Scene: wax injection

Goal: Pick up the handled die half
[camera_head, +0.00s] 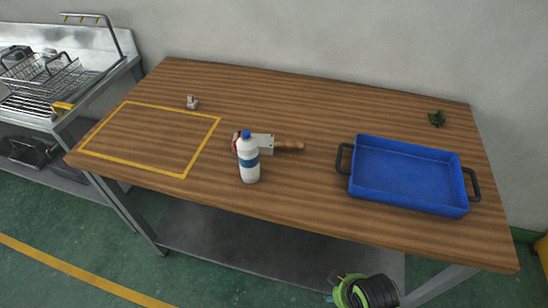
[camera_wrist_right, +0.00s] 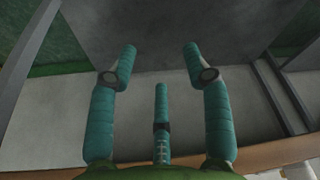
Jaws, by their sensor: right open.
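The handled die half (camera_head: 262,141) lies near the middle of the table, a light grey metal block with a brown wooden handle (camera_head: 289,146) pointing right. A white bottle with a blue cap and blue band (camera_head: 249,163) stands in front of its left end and hides part of it. My right gripper shows in the right wrist view (camera_wrist_right: 160,62) with its teal fingers spread and nothing between them. In the head view, my green and black right wrist is low at the bottom edge, in front of the table and well apart from the die half. My left gripper is not seen.
A blue tray with black handles (camera_head: 408,200) sits at the right of the wooden table (camera_head: 330,105). A yellow-outlined area (camera_head: 150,140) is at the left. A small metal piece (camera_head: 192,102) and a dark green piece (camera_head: 437,119) lie farther back. A sink unit (camera_head: 60,80) stands left.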

